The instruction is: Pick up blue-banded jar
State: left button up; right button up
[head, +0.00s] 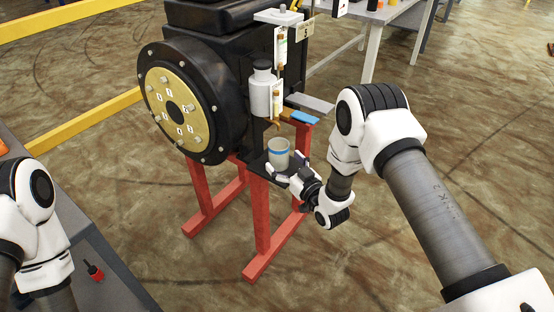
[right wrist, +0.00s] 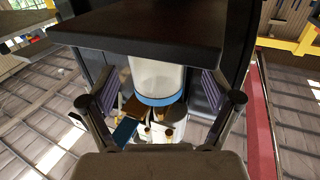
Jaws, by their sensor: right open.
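The blue-banded jar (head: 279,152), pale grey with a blue band, stands upright on a small dark shelf (head: 257,164) at the front of the black machine. In the right wrist view the jar (right wrist: 157,78) appears inverted, its base against the shelf (right wrist: 150,28). My right gripper (head: 286,165) is open, low on the near side of the jar. In the right wrist view its fingers (right wrist: 158,92) are spread to either side of the jar, with gaps between. Part of my left arm shows at the left edge; its gripper is out of view.
A grey bottle-like cylinder (head: 262,92) on the black machine (head: 200,85) stands just above and behind the jar. A blue block (head: 305,118) lies on a ledge to the right. Red stand legs (head: 262,215) are below. Open floor lies at the right.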

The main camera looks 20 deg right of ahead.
aim_at(284, 160)
jog(key=x, duration=0.3)
jog(key=shift+w+d+f, duration=0.1)
jog(key=shift+w+f, duration=0.15)
jog(key=shift+w, duration=0.2)
jog(key=c, duration=1.3)
jog(key=shift+r, duration=0.15)
